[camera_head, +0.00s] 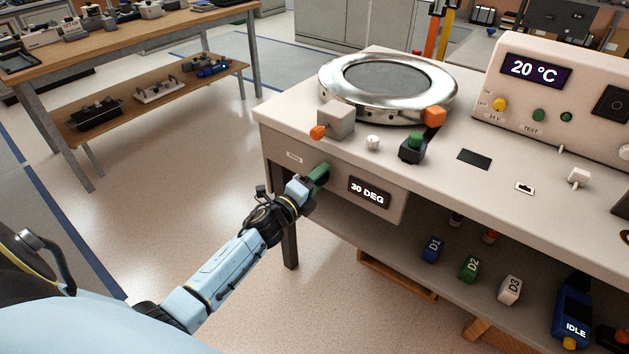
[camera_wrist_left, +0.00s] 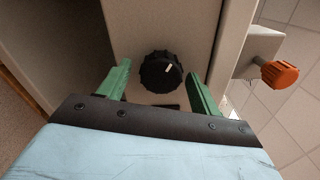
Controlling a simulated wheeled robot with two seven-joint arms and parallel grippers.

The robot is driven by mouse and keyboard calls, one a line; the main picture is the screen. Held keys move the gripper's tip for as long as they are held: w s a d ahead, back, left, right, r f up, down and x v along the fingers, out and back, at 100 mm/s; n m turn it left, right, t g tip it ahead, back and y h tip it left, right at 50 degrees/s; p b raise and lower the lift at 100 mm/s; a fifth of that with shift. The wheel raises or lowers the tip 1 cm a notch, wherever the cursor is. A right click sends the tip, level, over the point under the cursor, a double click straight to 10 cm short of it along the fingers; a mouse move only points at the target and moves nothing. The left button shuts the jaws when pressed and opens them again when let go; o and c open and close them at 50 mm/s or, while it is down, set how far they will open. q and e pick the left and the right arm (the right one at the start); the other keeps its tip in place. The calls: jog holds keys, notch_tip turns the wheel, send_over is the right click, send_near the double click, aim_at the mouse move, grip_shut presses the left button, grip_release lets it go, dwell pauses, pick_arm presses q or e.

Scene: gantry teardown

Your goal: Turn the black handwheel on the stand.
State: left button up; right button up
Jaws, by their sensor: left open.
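The black handwheel (camera_wrist_left: 160,72) is a ridged round knob with a white pointer mark, on the pale front face of the stand. It shows in the left wrist view, centred between my green fingertips. My left gripper (camera_wrist_left: 160,85) is open, with one finger on each side of the knob, and I cannot tell whether they touch it. In the head view my left gripper (camera_head: 318,174) is at the stand's front panel and hides the knob. A display (camera_head: 369,192) to the right of it reads 30 DEG. My right gripper is not in view.
On the stand's top (camera_head: 300,105) are a round metal ring (camera_head: 387,103), a grey block (camera_head: 336,119) with an orange knob (camera_head: 318,132), and a green-topped button (camera_head: 413,146). The orange knob (camera_wrist_left: 279,73) juts out at the wrist view's right. A shelf below holds several labelled blocks.

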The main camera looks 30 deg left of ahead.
pick_arm(q)
jog(key=shift+s, duration=0.2)
jog(key=s+a+p, duration=0.1)
jog(key=s+p, duration=0.1)
jog(key=s, duration=1.1)
jog(key=shift+p, duration=0.35)
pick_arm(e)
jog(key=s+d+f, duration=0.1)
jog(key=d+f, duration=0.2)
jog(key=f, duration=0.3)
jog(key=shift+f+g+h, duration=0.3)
